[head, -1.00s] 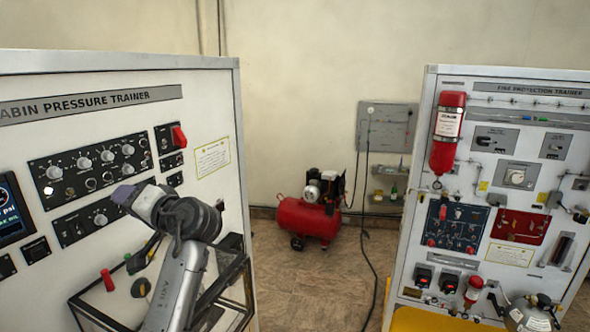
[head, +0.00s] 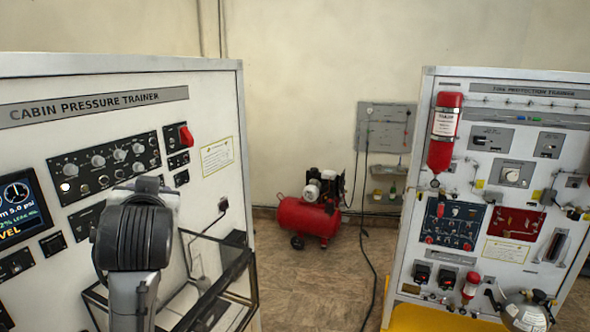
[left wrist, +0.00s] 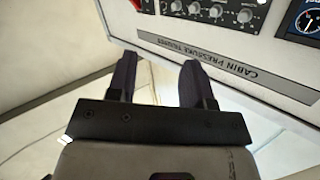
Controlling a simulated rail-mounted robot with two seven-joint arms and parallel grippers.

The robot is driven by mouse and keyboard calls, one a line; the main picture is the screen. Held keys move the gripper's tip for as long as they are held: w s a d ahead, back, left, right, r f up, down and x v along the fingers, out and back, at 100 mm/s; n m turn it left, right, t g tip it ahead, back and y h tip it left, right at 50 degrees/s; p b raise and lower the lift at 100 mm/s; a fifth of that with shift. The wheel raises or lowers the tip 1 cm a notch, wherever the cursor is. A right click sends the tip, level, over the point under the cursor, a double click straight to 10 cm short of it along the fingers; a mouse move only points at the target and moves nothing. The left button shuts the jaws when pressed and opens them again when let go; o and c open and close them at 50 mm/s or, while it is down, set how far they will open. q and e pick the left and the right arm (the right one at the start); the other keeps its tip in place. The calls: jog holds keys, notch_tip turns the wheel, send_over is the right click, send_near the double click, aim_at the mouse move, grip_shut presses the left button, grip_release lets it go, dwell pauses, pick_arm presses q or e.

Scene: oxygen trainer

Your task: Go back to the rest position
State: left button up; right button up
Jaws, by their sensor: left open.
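My left arm (head: 130,240) rises in front of the cabin pressure trainer (head: 215,100) in the head view, with its dark wrist joint covering the lower middle of the panel. The gripper's fingers cannot be made out there. In the left wrist view my left gripper (left wrist: 158,80) is open and empty, its two dark fingers apart. The trainer panel (left wrist: 285,48) shows upside down beyond the fingertips, with a gap I cannot judge. My right gripper is in neither view.
A glass-sided case (head: 235,270) juts out below the panel, close to my left arm. A red compressor (head: 308,218) stands on the floor by the back wall. The fire protection trainer (head: 465,170) stands at the right. Open floor lies between the two trainers.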

pick_arm(q)
jog(key=s+d+f+m+g+h+p, duration=0.2)
jog(key=s+f+g+h+p, duration=0.15)
jog(key=s+f, duration=1.15)
jog(key=s+d+f+m+g+h+p, duration=0.25)
jog(key=s+f+h+p, duration=0.2)
jog(key=s+f, duration=1.15)
jog(key=s+a+f+g+p, duration=0.1)
jog(key=s+f+g+p, duration=0.2)
jog(key=s+f, duration=0.7)
notch_tip(320, 180, down, 2)
jog(key=shift+s+f+g+y, duration=0.1)
jog(key=shift+s+g+y, duration=0.2)
jog(key=shift+g, duration=0.8)
jog(key=shift+a+n, duration=0.1)
jog(key=shift+n, duration=0.15)
